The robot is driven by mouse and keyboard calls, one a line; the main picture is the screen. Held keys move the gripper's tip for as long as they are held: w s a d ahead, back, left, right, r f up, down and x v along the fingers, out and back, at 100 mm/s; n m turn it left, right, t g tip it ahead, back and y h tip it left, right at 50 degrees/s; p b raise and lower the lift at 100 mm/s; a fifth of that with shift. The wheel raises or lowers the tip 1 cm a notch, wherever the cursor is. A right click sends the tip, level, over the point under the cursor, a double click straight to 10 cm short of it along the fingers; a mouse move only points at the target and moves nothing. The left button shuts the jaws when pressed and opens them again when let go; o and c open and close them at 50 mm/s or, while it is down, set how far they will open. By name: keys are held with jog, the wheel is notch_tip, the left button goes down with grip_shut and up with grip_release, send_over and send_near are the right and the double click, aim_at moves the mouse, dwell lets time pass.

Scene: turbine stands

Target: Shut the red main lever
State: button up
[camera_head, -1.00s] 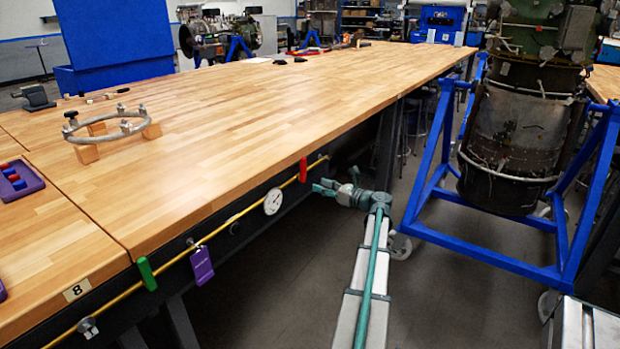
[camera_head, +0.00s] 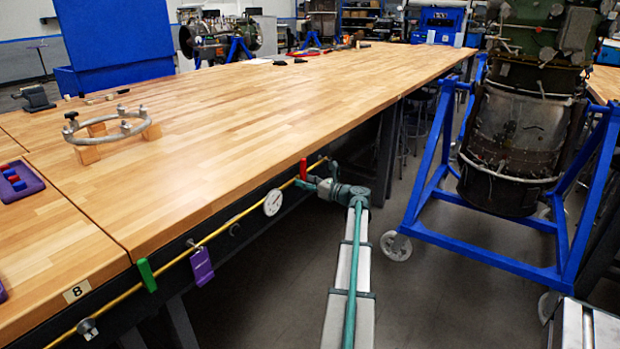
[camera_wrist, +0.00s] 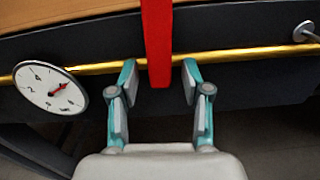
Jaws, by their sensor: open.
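The red main lever (camera_head: 303,169) stands upright on the yellow pipe (camera_head: 248,212) along the front edge of the wooden bench. In the wrist view the red lever (camera_wrist: 157,40) runs down from the top of the picture across the pipe (camera_wrist: 100,68). My gripper (camera_head: 303,185) is at the lever in the head view. In the wrist view my gripper (camera_wrist: 158,82) is open, with one finger on each side of the lever's lower end. Gaps show between the fingers and the lever, so it is not clamped.
A round gauge (camera_head: 273,202) sits on the pipe just left of the lever. A green lever (camera_head: 147,275) and a purple tag (camera_head: 201,266) are farther left. A blue stand (camera_head: 480,245) with an engine part is at the right. Open floor lies between bench and stand.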

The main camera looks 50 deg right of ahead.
jog(key=shift+p, duration=0.45)
dwell(0.3)
grip_shut()
jog(key=shift+p, duration=0.3)
dwell(0.4)
jog(key=shift+o, duration=1.2)
grip_release()
